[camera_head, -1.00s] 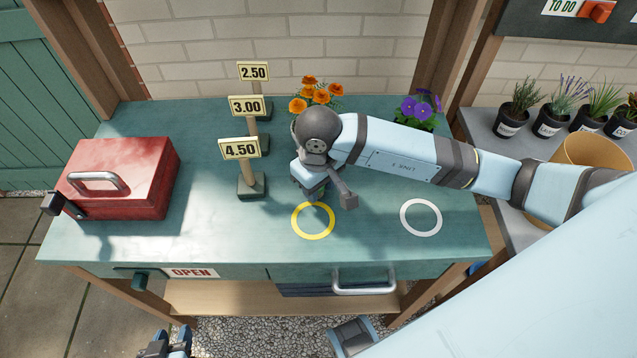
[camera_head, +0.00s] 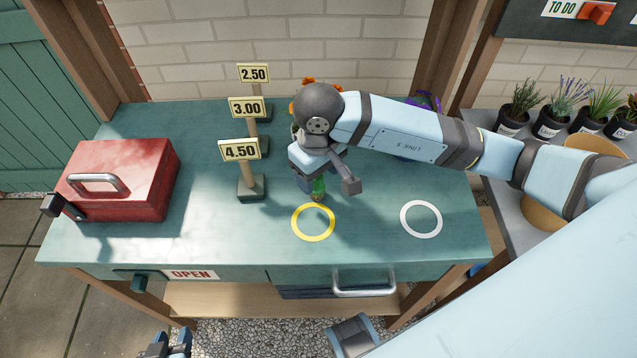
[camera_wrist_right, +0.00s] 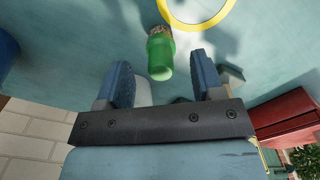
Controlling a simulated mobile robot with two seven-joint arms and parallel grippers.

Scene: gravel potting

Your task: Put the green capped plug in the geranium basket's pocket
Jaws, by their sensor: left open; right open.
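The green capped plug (camera_head: 319,188) is at the back edge of the yellow ring on the bench, partly hidden by my right gripper in the head view. In the right wrist view the plug (camera_wrist_right: 160,52) shows a green cap and a brown, speckled end towards the ring. My right gripper (camera_wrist_right: 163,72) is open, its two blue fingers apart on either side of the cap's near end; I cannot tell whether they touch it. My left gripper (camera_head: 165,345) is open at the bottom left, in front of the bench. I cannot make out the geranium basket.
A yellow ring (camera_head: 296,222) and a white ring (camera_head: 404,218) mark the bench. Price signs (camera_head: 240,150) stand left of my right arm, near a red box (camera_head: 125,180). Orange flowers (camera_head: 308,82) and purple flowers (camera_head: 427,101) are largely hidden behind the arm. Potted herbs (camera_head: 552,121) stand at right.

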